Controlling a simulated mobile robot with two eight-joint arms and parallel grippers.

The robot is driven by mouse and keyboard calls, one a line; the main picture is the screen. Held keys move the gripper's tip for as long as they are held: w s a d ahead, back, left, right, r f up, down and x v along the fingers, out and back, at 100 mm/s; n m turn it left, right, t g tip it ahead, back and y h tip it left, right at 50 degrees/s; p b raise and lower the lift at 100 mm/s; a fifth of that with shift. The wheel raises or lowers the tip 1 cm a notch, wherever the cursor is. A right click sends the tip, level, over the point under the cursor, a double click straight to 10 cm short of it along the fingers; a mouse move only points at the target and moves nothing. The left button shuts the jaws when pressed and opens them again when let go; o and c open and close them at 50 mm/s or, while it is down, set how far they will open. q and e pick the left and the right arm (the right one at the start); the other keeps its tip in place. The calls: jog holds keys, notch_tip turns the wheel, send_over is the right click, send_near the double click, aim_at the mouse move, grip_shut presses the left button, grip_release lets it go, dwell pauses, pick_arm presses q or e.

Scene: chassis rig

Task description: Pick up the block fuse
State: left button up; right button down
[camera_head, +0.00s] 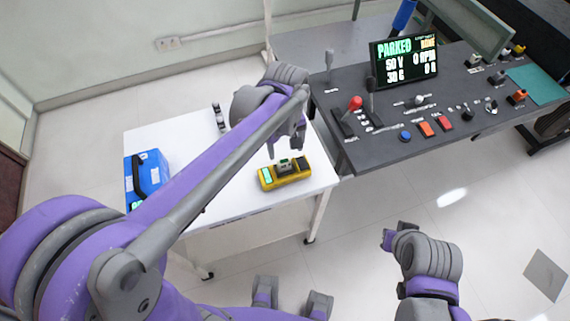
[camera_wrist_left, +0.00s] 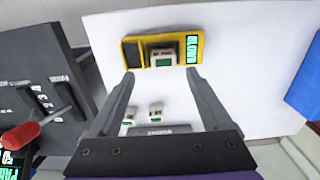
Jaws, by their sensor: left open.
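A pale block fuse with a green face (camera_head: 284,165) sits in the slot of a yellow tester (camera_head: 266,184) on the white table. In the left wrist view the block fuse (camera_wrist_left: 164,55) shows in the yellow tester (camera_wrist_left: 200,38), whose green display carries dark letters. My left gripper (camera_head: 285,146) is over the tester, open and empty. In the left wrist view its fingertips (camera_wrist_left: 159,74) are on either side of the block fuse's line, just short of it in the picture.
A rack with small blocks (camera_head: 219,116) stands near the table's back; two pale blocks (camera_wrist_left: 140,114) show between the fingers in the wrist view. A blue case (camera_head: 150,172) is at the left. A dark control console (camera_head: 440,104) with levers and a screen adjoins at right.

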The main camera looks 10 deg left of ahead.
aim_at(284, 161)
pick_arm(q)
jog(key=f, duration=0.5)
jog(key=shift+s+a+f, duration=0.1)
jog(key=shift+s+f, duration=0.1)
jog(key=shift+s, duration=0.15)
grip_shut()
